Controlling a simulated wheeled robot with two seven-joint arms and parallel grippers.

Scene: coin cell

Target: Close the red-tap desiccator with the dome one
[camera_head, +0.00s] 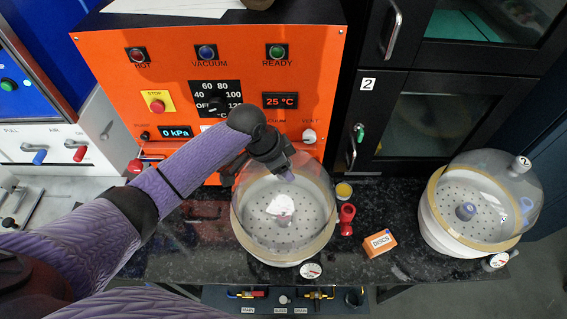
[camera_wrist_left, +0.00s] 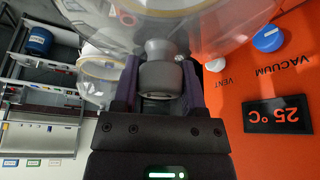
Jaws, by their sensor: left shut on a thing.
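The red-tap desiccator (camera_head: 285,246) stands on the black counter, a round white base with a perforated plate and a tan rim. Its red tap (camera_head: 347,217) sticks out on the right side. A clear dome (camera_head: 246,205) is over this base; I cannot tell whether its rim touches the base all round. My left gripper (camera_head: 283,170) is above it, shut on the dome's grey knob (camera_wrist_left: 160,78). In the left wrist view the knob sits between the two fingers (camera_wrist_left: 160,88), with the clear dome (camera_wrist_left: 225,22) beyond. My right gripper is not in view.
A second desiccator (camera_head: 450,238), with a dome whose knob (camera_head: 521,165) is marked 2, stands at the right. An orange DISCS box (camera_head: 380,243) and a small yellow-topped jar (camera_head: 343,190) lie between. The orange oven (camera_head: 230,50) rises close behind.

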